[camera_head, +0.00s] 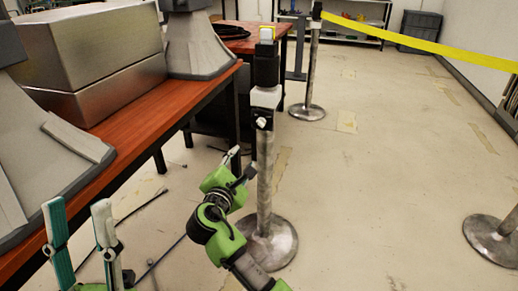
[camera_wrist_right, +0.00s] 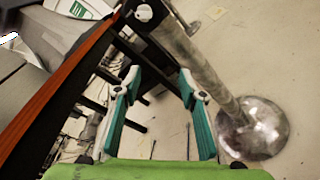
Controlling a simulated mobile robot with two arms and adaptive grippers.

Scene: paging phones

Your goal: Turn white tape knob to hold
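The white knob (camera_head: 262,122) sits on the black upper part of a grey metal post (camera_head: 265,180) that stands upright on a round base. In the right wrist view a white knob (camera_wrist_right: 143,12) shows near the top edge, beyond the fingertips. My right gripper (camera_head: 240,164) is beside the post, lower than the knob, apart from it. In the right wrist view its two fingers (camera_wrist_right: 158,83) are spread with nothing between them. My left gripper (camera_head: 80,217) is at the lower left, open and empty, well away from the post. The knob's exact setting is too small to tell.
A red-brown table (camera_head: 135,112) with metal boxes (camera_head: 90,60) and grey horn-shaped parts stands to the left. Another post (camera_head: 308,75) behind holds yellow tape (camera_head: 420,42) stretching right. A round post base (camera_head: 490,240) is at right. The floor between is clear.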

